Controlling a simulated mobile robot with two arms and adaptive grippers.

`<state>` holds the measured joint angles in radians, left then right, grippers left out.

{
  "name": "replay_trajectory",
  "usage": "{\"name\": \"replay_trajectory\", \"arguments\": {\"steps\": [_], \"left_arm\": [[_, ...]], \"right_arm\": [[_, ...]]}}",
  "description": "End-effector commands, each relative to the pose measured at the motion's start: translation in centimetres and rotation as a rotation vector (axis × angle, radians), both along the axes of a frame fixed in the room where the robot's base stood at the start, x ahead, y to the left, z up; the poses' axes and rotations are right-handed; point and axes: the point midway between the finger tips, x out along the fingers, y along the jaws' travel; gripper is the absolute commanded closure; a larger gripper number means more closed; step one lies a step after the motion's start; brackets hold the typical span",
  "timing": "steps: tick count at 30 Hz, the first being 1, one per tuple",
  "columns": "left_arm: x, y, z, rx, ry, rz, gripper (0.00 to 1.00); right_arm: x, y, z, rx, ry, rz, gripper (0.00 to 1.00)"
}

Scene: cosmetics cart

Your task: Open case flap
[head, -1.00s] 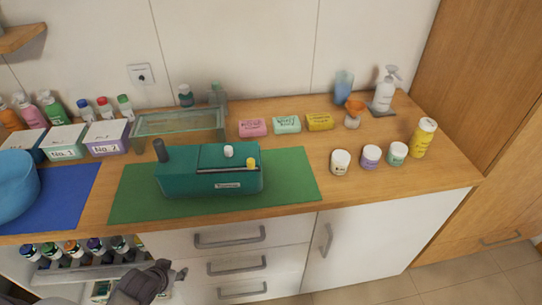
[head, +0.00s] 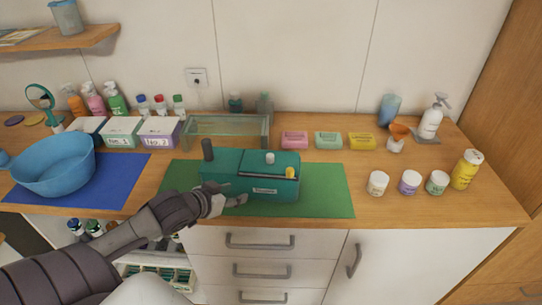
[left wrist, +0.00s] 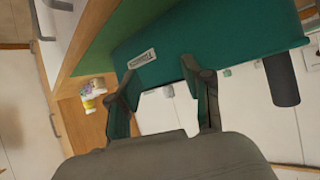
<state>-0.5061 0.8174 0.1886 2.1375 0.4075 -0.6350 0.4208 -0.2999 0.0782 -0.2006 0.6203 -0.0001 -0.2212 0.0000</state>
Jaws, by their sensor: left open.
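The teal case (head: 222,170) stands on the green mat (head: 330,195), with a small label on its front. A dark upright cylinder (head: 208,150) is at its left end; a white knob (head: 270,158) and a yellow knob (head: 290,172) are on its top right, by a dark slit. The flap looks shut. My left gripper (head: 235,193) is open at the case's lower front left. In the left wrist view the case (left wrist: 225,35) lies just beyond the open fingers (left wrist: 157,76), with nothing between them; contact cannot be told. My right gripper is not in view.
A glass box (head: 195,132) stands behind the case, with soap bars (head: 328,140) to its right. Jars (head: 409,182) are at the right. A blue basin (head: 55,165) on a blue mat and labelled boxes (head: 160,130) are at the left. The mat's right part is clear.

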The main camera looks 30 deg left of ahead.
Motion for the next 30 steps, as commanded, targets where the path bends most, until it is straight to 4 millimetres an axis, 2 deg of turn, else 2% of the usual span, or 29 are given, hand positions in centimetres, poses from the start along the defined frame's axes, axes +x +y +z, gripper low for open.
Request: {"name": "replay_trajectory", "arguments": {"steps": [1, 3, 6, 9, 17, 30], "left_arm": [[0.8, 0.2, 1.8, -0.003, -0.037, -0.016, 0.5], [1.8, 0.2, 4.1, -0.016, -0.086, -0.037, 0.5], [2.7, 0.0, 6.8, -0.038, -0.14, -0.063, 0.5], [3.3, -0.1, 7.9, -0.052, -0.164, -0.075, 0.5], [5.5, -0.3, 7.3, -0.056, -0.17, -0.074, 0.5], [11.9, -1.0, 4.6, -0.056, -0.167, -0.072, 0.5]], "right_arm": [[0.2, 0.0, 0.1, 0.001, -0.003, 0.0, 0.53], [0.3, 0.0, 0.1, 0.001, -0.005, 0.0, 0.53], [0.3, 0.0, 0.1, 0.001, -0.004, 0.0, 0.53], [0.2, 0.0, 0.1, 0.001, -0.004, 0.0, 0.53], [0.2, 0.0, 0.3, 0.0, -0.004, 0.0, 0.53], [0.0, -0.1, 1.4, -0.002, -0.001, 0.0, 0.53]]}}
